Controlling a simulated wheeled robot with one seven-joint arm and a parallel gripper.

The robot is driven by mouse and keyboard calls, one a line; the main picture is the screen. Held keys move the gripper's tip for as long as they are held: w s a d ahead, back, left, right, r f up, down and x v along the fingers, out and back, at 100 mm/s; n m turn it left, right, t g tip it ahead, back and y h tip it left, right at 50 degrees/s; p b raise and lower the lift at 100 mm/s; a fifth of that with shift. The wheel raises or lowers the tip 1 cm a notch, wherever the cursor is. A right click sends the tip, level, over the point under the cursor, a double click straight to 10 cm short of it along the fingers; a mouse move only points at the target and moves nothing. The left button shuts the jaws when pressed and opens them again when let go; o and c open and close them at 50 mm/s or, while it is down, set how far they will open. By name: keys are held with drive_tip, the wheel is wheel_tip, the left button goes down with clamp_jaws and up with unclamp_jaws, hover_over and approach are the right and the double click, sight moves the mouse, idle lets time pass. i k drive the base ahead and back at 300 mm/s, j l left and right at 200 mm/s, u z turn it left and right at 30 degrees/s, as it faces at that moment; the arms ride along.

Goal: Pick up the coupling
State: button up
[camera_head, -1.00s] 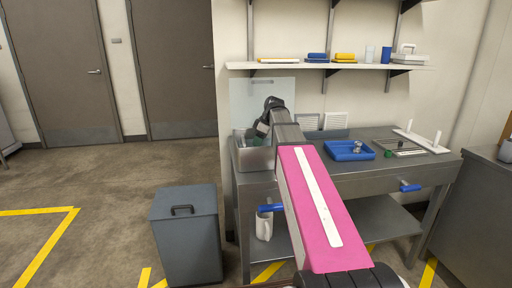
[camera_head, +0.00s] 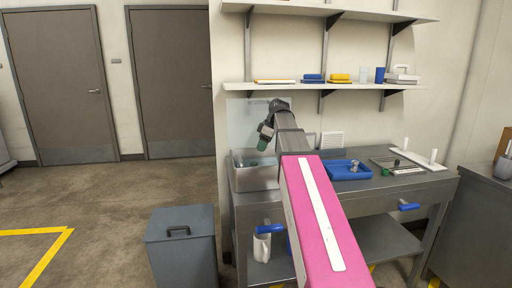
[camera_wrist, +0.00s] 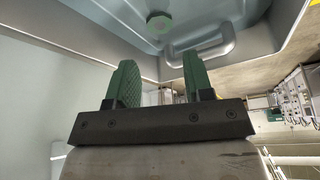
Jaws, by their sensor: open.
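My gripper (camera_head: 264,137) is over the steel basin (camera_head: 240,180) at the bench's left end. In the wrist view, its two green fingers (camera_wrist: 160,84) are apart with nothing between them. A small silver fitting (camera_head: 354,165) sits in the blue tray (camera_head: 338,174), right of my arm. A small dark green piece (camera_head: 385,172) lies on the bench beside the tray. I cannot tell which of these pieces is the coupling. The basin's inside is mostly hidden in the head view.
A clear panel (camera_head: 245,120) stands behind the basin. A rack with white posts (camera_head: 433,156) is at the bench's right. Shelves (camera_head: 300,88) hang above. A grey bin (camera_head: 180,245) stands on the floor at left. My pink arm link covers part of the bench front.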

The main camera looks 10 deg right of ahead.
sight(354, 163)
drive_tip(key=k, duration=1)
